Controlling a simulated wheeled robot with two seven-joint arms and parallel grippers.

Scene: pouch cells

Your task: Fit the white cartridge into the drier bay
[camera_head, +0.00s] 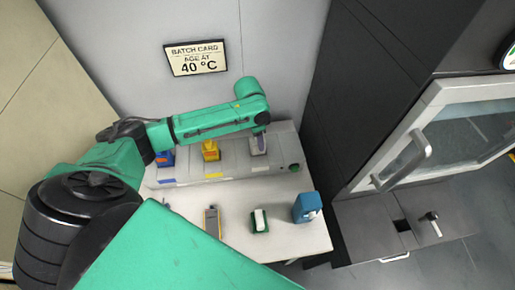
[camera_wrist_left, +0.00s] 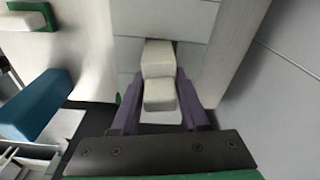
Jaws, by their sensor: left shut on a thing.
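My left gripper (camera_head: 259,147) is over the right end of the long grey drier unit (camera_head: 233,160) on the table. In the left wrist view its two purple fingers (camera_wrist_left: 160,105) are shut on the white cartridge (camera_wrist_left: 158,62), one on each side. The cartridge's far end meets a dark gap in the grey unit's right bay; I cannot tell how deep it sits. In the head view the gripper mostly hides the cartridge. A blue cartridge (camera_head: 166,157) and a yellow-orange one (camera_head: 210,150) stand in bays to the left. My right gripper is not in view.
In front of the unit stand a grey-yellow piece (camera_head: 212,221), a green holder with a white block (camera_head: 260,220) and a blue container (camera_head: 306,207). A dark cabinet with a glass door (camera_head: 465,125) is at right. A batch card (camera_head: 195,57) hangs behind.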

